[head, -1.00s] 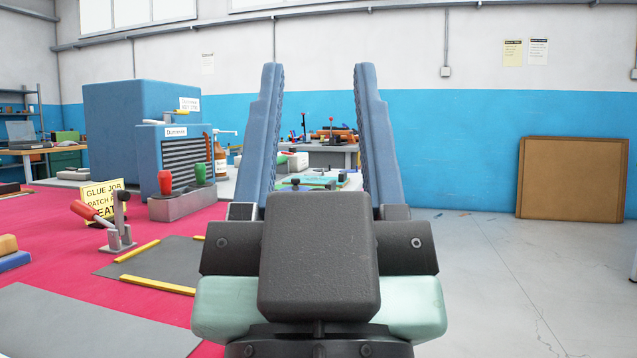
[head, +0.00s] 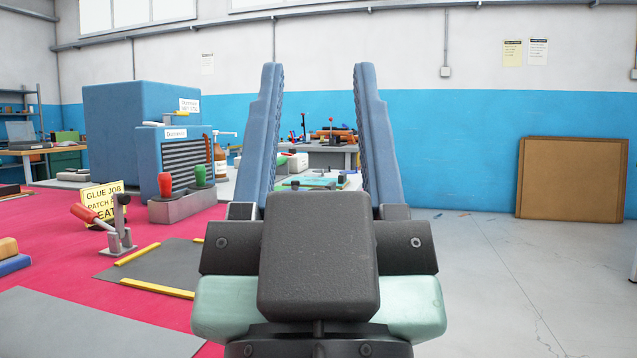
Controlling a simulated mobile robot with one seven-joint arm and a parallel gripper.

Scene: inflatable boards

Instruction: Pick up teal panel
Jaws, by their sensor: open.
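My gripper (head: 318,68) is in the middle of the head view, pointing away from me. Its two blue-grey fingers stand wide apart with nothing held between them. A flat teal thing (head: 353,181) shows small and far off, low between the fingers, among other items. It may be the teal panel, but it is partly hidden by my gripper's dark body and too small to tell.
A red-topped table holds a blue machine (head: 124,128), a red-handled toggle clamp (head: 118,236), a yellow sign (head: 102,202) and a grey sheet (head: 160,262) with yellow strips. A brown board (head: 571,179) leans on the back wall.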

